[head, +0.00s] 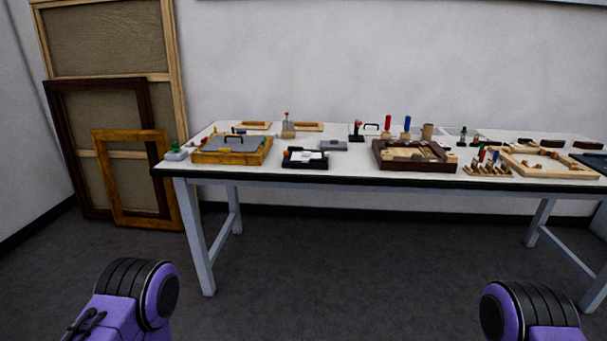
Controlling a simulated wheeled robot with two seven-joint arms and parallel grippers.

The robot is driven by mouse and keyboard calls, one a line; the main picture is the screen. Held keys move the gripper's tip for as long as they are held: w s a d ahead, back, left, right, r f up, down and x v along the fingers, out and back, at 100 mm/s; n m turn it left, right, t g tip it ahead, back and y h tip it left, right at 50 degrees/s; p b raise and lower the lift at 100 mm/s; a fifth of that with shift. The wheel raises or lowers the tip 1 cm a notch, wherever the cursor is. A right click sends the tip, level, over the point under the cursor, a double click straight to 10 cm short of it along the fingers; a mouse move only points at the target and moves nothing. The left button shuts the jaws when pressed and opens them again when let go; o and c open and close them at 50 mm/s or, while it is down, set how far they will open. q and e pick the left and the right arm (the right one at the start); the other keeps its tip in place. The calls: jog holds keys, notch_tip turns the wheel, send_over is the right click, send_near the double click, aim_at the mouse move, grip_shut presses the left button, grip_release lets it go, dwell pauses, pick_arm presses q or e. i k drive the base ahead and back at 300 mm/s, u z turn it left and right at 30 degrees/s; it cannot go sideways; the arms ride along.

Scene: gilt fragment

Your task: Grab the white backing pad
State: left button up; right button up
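A small white piece (308,156), which may be the white backing pad, lies in a black tray (305,164) near the front edge of the table, left of its middle. It is too small and far off to make out clearly. Neither of my grippers is in view. Only purple and black parts of my two arms show at the bottom left and bottom right, well short of the table.
The long white table (345,177) stands against the wall. A yellow wooden box (231,157) stands left of the tray, and a dark wooden frame (414,167) right of it. Several frames (175,185) lean at the left. The dark floor (330,270) before the table is clear.

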aim_at(304, 156)
jog(key=z, duration=0.3)
jog(key=k, duration=0.25)
jog(key=u, duration=1.55)
jog(key=i, duration=0.85)
jog(key=u, duration=0.35)
jog(key=i, duration=1.05)
jog(key=z, duration=1.05)
jog(key=i, duration=0.7)
jog(key=z, duration=0.65)
